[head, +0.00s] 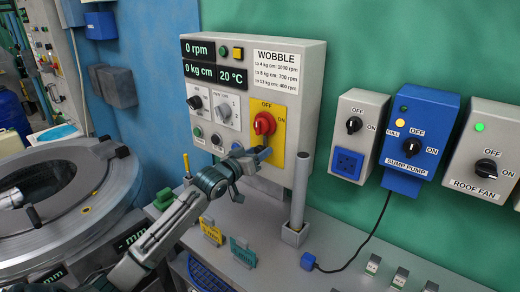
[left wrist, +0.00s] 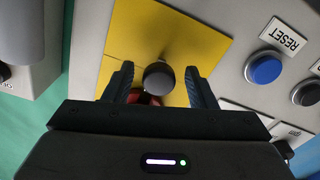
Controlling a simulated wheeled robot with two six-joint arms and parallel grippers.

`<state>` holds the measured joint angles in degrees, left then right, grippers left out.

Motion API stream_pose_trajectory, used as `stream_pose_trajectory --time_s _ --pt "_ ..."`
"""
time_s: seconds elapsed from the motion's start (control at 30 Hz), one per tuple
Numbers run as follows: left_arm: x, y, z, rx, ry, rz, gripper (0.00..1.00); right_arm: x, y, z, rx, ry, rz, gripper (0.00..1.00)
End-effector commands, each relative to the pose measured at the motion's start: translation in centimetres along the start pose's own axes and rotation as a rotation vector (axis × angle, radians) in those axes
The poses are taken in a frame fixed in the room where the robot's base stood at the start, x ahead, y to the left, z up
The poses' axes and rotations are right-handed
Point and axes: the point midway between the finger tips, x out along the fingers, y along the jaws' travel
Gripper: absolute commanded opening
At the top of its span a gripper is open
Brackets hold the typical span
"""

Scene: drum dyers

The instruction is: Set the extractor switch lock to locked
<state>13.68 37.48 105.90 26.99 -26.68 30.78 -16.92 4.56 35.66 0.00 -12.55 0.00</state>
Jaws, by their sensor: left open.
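The control box (head: 310,85) carries a yellow plate (head: 280,110) marked OFF and ON, with a red rotary switch (head: 264,123) on it. My left gripper (head: 262,153) is in front of the plate's lower part, just below the red switch. In the left wrist view, a dark round knob (left wrist: 158,77) on the yellow plate (left wrist: 150,30) sits between the open fingers of my left gripper (left wrist: 158,80), with gaps at both sides. Part of the red switch (left wrist: 146,100) shows behind the gripper body. The knob's lock position cannot be read. My right gripper is out of view.
A blue RESET button (left wrist: 265,68) is beside the plate. A grey upright tube (head: 300,190) stands close to the right of my gripper. A SUMP PUMP switch box (head: 420,130) and ROOF FAN box (head: 485,155) are on the green wall. A round drum (head: 110,170) is at left.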

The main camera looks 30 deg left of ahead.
Motion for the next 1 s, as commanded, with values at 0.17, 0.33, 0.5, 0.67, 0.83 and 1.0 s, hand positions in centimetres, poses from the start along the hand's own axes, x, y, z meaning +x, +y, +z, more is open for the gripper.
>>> stream_pose_trajectory --time_s 0.17,0.33,0.5,0.67,0.83,1.0 --pt "1.2 0.1 0.0 -0.001 0.000 0.001 0.51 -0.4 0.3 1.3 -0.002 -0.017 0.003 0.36" --pt "1.4 0.1 0.1 0.001 -0.001 0.001 0.51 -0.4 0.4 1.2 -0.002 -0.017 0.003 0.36" --pt "1.3 0.1 0.1 0.001 -0.001 0.001 0.43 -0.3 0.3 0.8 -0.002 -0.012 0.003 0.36" --pt "1.3 0.1 0.1 0.001 -0.001 0.001 0.12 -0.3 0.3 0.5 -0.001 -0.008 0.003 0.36" --pt "1.3 0.1 0.0 0.001 -0.001 0.001 0.00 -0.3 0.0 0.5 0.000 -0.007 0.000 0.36" --pt "1.3 0.5 -1.2 0.002 0.000 0.001 0.00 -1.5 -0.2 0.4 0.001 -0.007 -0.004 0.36"
